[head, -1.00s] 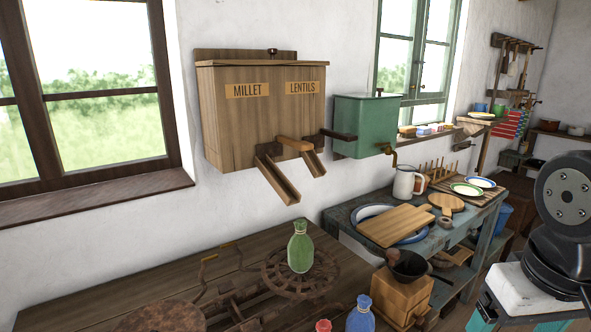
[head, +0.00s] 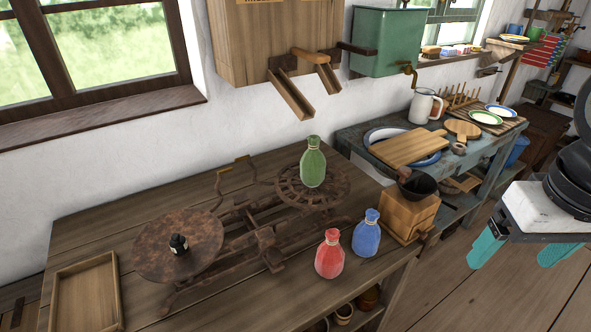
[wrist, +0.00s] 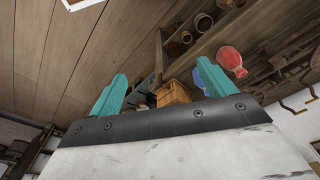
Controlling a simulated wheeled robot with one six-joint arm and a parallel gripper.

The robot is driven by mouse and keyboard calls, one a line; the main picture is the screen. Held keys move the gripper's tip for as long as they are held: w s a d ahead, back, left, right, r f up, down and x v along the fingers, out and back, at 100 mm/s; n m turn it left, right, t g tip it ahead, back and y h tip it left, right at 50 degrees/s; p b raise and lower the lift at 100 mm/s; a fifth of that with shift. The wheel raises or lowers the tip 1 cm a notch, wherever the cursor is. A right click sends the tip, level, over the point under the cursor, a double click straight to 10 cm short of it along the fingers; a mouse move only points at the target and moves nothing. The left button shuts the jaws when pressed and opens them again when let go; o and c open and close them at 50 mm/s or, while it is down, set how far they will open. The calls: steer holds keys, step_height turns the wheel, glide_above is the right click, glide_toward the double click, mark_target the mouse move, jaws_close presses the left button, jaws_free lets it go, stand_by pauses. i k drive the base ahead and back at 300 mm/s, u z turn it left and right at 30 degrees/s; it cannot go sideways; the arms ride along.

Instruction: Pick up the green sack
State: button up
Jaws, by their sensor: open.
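The green sack (head: 313,164) stands upright on the right round pan (head: 338,193) of a rusty balance scale on the wooden table. It has a tied neck. My gripper (head: 518,250) is at the right edge of the head view, well away from the sack, with its two teal fingers apart and nothing between them. In the wrist view my gripper (wrist: 160,92) is also open and empty. I cannot make out the green sack in the wrist view.
A red sack (head: 330,254) and a blue sack (head: 366,233) stand in front of the scale. A small dark weight (head: 179,244) sits on the left pan. A wooden grinder box (head: 409,214) stands at the table's right end. Wooden chutes (head: 291,95) hang above and behind the green sack.

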mark_target(313, 164)
steer(key=k, duration=0.5)
steer(key=z, duration=1.65)
steer(key=i, duration=1)
steer(key=u, duration=2.3)
steer(key=i, duration=0.5)
steer(key=z, duration=0.05)
